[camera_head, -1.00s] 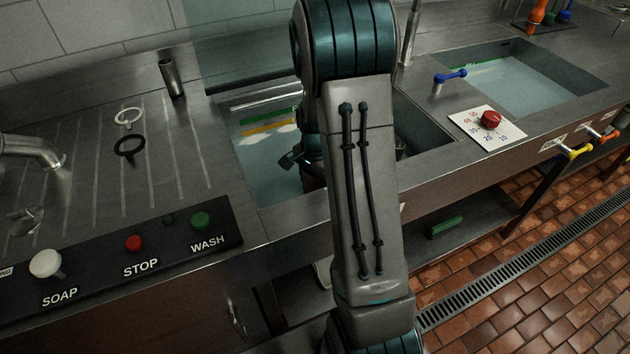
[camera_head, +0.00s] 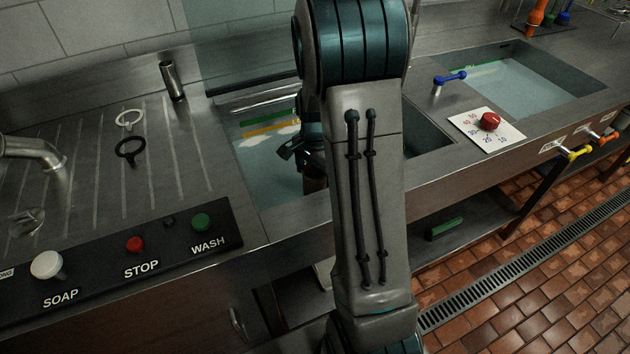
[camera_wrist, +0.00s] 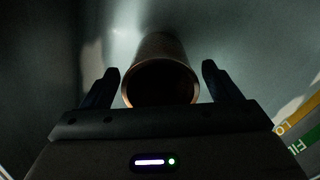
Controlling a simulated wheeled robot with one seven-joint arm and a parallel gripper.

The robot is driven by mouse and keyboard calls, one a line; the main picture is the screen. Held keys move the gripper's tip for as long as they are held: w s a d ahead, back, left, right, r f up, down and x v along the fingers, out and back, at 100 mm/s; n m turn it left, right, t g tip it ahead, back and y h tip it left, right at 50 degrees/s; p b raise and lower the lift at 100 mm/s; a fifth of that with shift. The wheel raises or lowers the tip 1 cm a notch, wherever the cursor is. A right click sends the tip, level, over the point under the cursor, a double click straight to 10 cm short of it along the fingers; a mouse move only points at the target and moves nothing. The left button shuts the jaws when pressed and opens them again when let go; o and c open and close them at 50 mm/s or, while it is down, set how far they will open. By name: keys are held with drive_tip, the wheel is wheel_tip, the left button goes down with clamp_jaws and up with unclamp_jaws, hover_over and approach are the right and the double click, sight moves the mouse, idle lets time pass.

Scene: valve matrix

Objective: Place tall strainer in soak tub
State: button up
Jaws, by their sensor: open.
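The tall strainer appears to be the brownish, copper-rimmed cylinder (camera_wrist: 160,48) in the wrist view. It stands between my open fingers, with a narrow gap on each side, and its dark mouth faces the camera. My gripper (camera_wrist: 161,75) is open; in the head view my gripper (camera_head: 289,151) is low inside the left tub, partly hidden by my arm. A brown part of the cylinder (camera_head: 314,184) shows just below it. The left tub (camera_head: 268,161), likely the soak tub, holds water and has green and yellow level lines. The cylinder's base is hidden.
A metal cylinder (camera_head: 172,80) stands on the drainboard near a white ring (camera_head: 129,118) and a black ring (camera_head: 130,150). A control panel (camera_head: 120,262) lies in front. A second water-filled basin (camera_head: 525,85), a red dial (camera_head: 489,121) and a blue tap (camera_head: 450,76) are right.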

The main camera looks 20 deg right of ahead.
wheel_tip(320, 180, up, 8)
drive_tip(key=r, duration=0.1)
drive_tip(key=s+a+r+n, duration=0.2)
drive_tip(key=s+a+n, duration=0.1)
drive_tip(key=s, duration=0.3)
drive_tip(key=s+a+r+n+t, duration=0.1)
drive_tip(key=s+a+r+n, duration=0.1)
drive_tip(key=s+a+n, duration=0.2)
drive_tip(key=s+a+r+n+t, duration=0.1)
drive_tip(key=s+a+r+n, duration=0.1)
drive_tip(key=s+n, duration=0.4)
drive_tip(key=shift+s+a+r, duration=0.25)
drive_tip(key=shift+s+a, duration=0.55)
drive_tip(key=shift+s, duration=0.1)
drive_tip(key=shift+s+n+t, duration=0.3)
drive_tip(key=shift+c, duration=0.2)
